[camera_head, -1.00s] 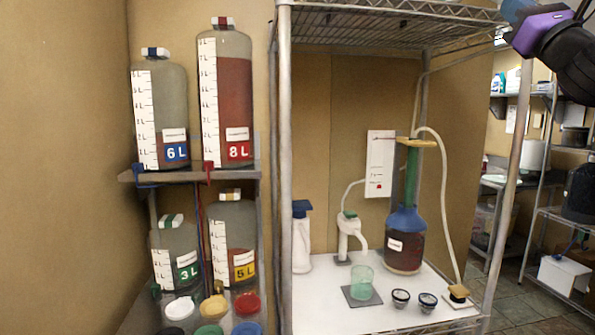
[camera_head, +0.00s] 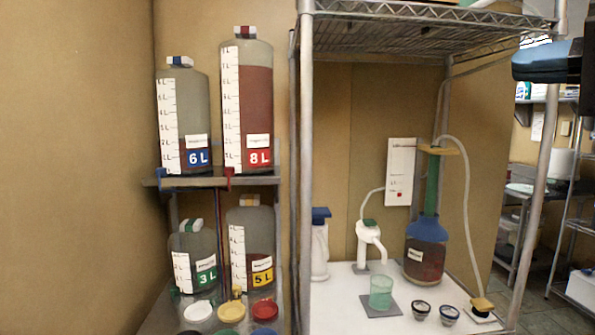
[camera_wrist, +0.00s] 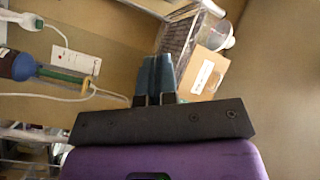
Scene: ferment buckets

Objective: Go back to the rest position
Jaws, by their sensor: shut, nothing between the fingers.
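My gripper (camera_wrist: 154,78) shows in the wrist view with its two fingers together and nothing between them. It is clear of everything around it. In the wrist view a cardboard box (camera_wrist: 203,72) with a white label and a wire shelf (camera_wrist: 178,38) lie beyond the fingers. The blue-necked bottle (camera_wrist: 20,67) is at the left there. The same bottle (camera_head: 425,258) stands on the white bench in the head view.
Jugs marked 6 L (camera_head: 182,110), 8 L (camera_head: 247,105), 3 L (camera_head: 192,255) and 5 L (camera_head: 252,240) stand on the left shelves, with coloured lids in front. The white bench (camera_head: 345,290) bears a green cup (camera_head: 381,291) and two small dark-rimmed cups. A wire rack (camera_head: 430,22) stands overhead.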

